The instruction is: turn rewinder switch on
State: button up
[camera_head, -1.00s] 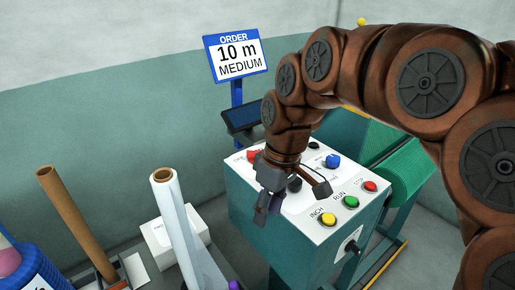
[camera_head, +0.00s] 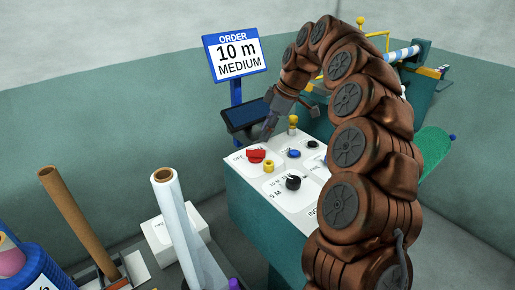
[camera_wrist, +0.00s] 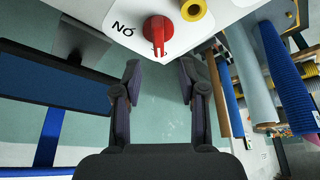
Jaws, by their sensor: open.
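The red rotary switch (camera_head: 256,155) sits on a white plate at the back left of the control box's top, with an "OFF" label on its left in the head view. In the wrist view the red switch (camera_wrist: 158,32) is at the top centre, beside an upside-down "ON" label. My gripper (camera_head: 268,132) is just behind and above the switch, pointing down. In the wrist view my gripper (camera_wrist: 160,72) is open and empty, and the switch appears just beyond the gap between the fingertips, apart from them.
A yellow ring-shaped knob (camera_head: 269,166), a black dial (camera_head: 293,182) and a blue button (camera_head: 294,154) are close by on the panel. A dark screen (camera_head: 246,115) on the order sign's post stands behind the switch. My arm hides the panel's right part.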

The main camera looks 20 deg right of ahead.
aim_at(257, 149)
jog(key=shift+p+x, duration=1.05)
jog(key=shift+x, duration=2.9)
jog(key=shift+w, duration=0.1)
grip_shut()
